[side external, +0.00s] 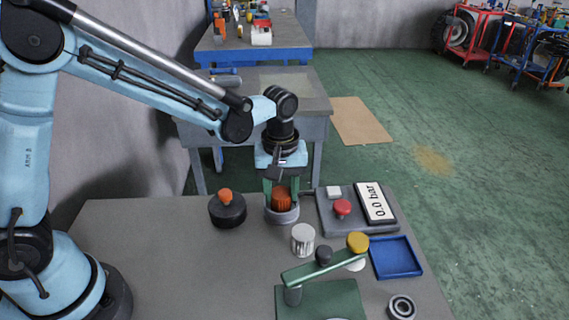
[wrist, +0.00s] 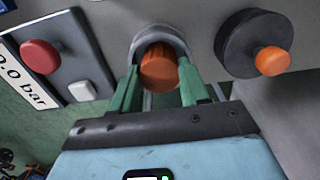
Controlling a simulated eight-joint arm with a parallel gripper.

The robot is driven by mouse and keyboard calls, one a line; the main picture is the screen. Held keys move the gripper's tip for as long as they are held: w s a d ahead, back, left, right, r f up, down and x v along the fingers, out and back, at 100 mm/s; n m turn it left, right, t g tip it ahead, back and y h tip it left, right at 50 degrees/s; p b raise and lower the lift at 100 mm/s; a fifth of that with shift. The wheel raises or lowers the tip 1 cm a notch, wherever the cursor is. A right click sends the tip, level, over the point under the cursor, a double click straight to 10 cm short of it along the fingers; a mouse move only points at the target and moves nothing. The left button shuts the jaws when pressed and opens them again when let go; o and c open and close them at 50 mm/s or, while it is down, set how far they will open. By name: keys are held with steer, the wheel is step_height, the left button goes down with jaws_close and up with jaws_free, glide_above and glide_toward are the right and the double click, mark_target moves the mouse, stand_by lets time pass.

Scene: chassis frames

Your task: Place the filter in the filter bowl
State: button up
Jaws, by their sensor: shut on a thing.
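My gripper (side external: 281,188) points down, its two green fingers shut on an orange ribbed cylinder (side external: 282,203), which looks like a filter. It also shows between the fingers in the wrist view (wrist: 158,70). The grey round bowl (side external: 283,217) is directly below, and its rim (wrist: 143,38) is around the cylinder's lower end in the wrist view. The cylinder looks upright and at least partly inside the bowl; its depth and whether it touches the bottom are hidden. A white ribbed cylinder (side external: 303,240), also filter-like, stands alone on the table in front of the bowl.
A black round lid with an orange knob (side external: 227,210) sits left of the bowl. A panel with a red button (side external: 342,208) and a "0.0 bar" display (side external: 376,203) is close right. A blue tray (side external: 396,258) and a green lever device (side external: 323,266) are in front. The table's left is clear.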

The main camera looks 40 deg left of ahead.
mark_target(281, 192)
steer(key=shift+f, duration=0.1)
steer(key=o, duration=1.1)
steer(key=shift+c, duration=0.2)
step_height(281, 192, up, 12)
steer(key=s+a+f+m+t, duration=0.2)
steer(key=s+a+m+t, duration=0.5)
steer(key=s, duration=0.4)
steer(key=shift+a+m, duration=0.9)
steer(key=shift+m, duration=0.1)
